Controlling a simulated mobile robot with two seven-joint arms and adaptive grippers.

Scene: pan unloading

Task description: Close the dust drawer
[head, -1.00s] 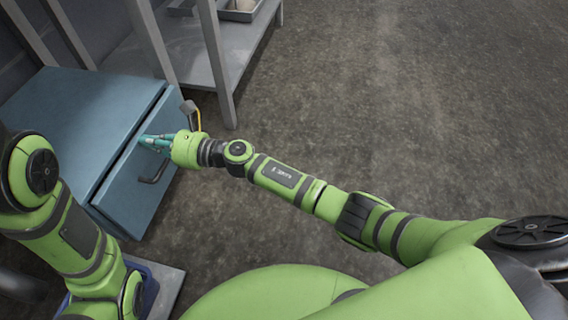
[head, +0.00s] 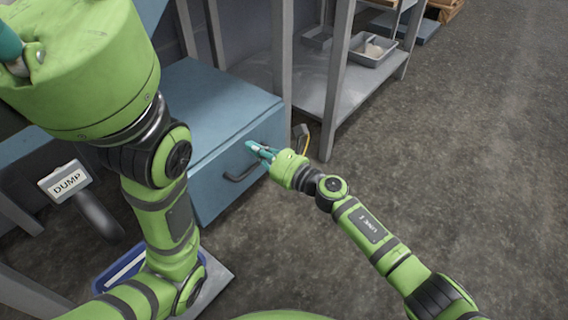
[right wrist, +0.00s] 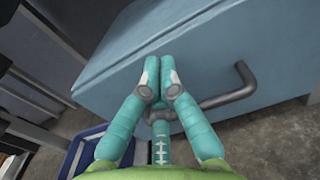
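The blue dust drawer's front (head: 214,190) is on the blue cabinet (head: 205,100) at left centre in the head view. A thin dark seam runs along its top edge; I see no wide gap. Its dark bar handle (head: 238,176) also shows in the right wrist view (right wrist: 235,92). My right gripper (head: 254,148) has its teal fingers together, with the tips at the drawer front above the handle; contact cannot be told for sure. The fingers also show in the right wrist view (right wrist: 160,68), empty. My left gripper (head: 10,42) is mostly cut off at the upper left.
A grey metal shelf (head: 310,95) with a tray (head: 372,50) stands behind and right of the cabinet. A "DUMP" sign (head: 67,181) is at left. A blue bin (head: 118,268) sits low, behind my left arm. The floor at right is clear.

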